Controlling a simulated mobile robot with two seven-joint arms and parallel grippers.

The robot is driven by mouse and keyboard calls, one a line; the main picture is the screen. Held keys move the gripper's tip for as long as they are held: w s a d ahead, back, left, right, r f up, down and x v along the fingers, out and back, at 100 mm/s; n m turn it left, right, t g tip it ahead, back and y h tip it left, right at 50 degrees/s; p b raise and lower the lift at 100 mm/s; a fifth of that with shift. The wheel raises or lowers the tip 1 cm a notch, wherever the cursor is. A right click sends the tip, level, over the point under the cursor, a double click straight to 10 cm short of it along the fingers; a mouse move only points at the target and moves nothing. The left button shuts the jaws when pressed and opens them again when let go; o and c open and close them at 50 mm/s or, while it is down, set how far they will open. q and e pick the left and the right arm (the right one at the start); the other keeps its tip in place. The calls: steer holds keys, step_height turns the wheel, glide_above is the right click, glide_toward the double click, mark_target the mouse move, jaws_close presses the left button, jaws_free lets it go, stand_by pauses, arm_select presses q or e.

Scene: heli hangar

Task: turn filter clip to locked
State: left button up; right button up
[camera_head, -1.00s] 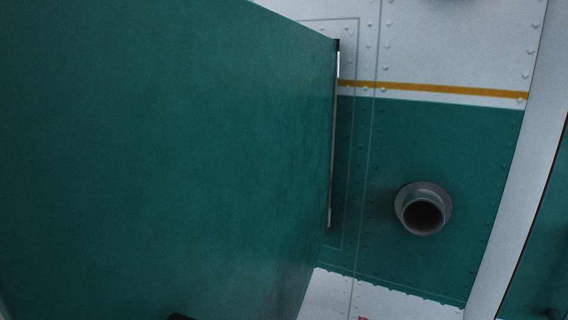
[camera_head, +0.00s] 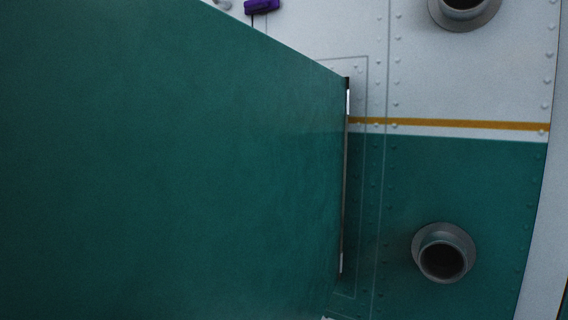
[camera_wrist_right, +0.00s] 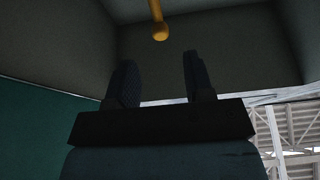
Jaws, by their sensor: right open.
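No part in view can be surely named as the filter clip. In the right wrist view, a yellow-orange rod with a rounded end (camera_wrist_right: 160,31) hangs in from the top edge, inside a dark grey recess. My right gripper (camera_wrist_right: 159,62) is open and empty, with its two dark fingers pointing toward the rod's rounded end. The rod appears beyond the fingertips, roughly in line with the gap between them, and apart from them. Neither gripper shows in the head view, where a large open green panel (camera_head: 170,170) hides much of the scene.
The panel's edge stands out from the riveted white and green fuselage (camera_head: 450,180). Two round pipe stubs, an upper one (camera_head: 465,12) and a lower one (camera_head: 443,255), protrude there. A purple object (camera_head: 262,6) shows above the panel. Hangar trusses (camera_wrist_right: 300,125) show in the wrist view.

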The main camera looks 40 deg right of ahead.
steer(key=shift+p+x, duration=1.2)
steer(key=shift+x, duration=2.75)
steer(key=shift+c, duration=0.5)
steer(key=shift+w, duration=0.1)
jaws_close()
